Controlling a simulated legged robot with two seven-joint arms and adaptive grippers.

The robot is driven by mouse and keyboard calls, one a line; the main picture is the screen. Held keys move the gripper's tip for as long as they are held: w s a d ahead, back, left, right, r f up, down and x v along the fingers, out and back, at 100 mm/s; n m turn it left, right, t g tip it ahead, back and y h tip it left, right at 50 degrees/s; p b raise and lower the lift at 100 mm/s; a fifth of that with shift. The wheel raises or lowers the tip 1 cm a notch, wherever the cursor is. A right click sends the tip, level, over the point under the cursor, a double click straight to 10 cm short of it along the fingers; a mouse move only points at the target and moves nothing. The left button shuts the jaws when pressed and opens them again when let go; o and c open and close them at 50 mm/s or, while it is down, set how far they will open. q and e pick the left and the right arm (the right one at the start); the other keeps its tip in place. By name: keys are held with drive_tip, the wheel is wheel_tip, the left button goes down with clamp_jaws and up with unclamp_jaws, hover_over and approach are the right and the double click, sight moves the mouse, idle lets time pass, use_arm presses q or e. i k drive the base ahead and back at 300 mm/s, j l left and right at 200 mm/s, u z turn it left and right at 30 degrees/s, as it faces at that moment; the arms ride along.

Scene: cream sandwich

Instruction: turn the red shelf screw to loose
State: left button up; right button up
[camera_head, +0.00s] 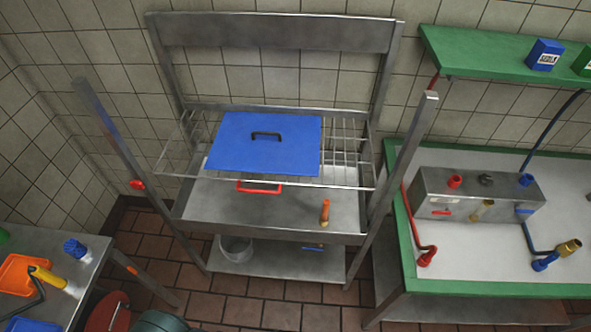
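A red screw-like knob (137,184) sits on the left front post of the grey metal shelf rack (347,238). It is small in the picture, and I cannot tell how tight it is. Another bit of red (434,82) shows near the top of the right front post; I cannot tell whether it is a screw. Neither of my grippers is in view, and nothing touches the red knob.
A blue panel (225,150) with a black handle lies on the rack's wire basket. A red handle (260,187) shows below it. A green-edged table (405,245) with a metal box (475,205) stands right. A cluttered metal table (85,265) stands lower left.

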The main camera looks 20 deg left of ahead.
sight(137, 185)
drive_tip(key=u, duration=2.05)
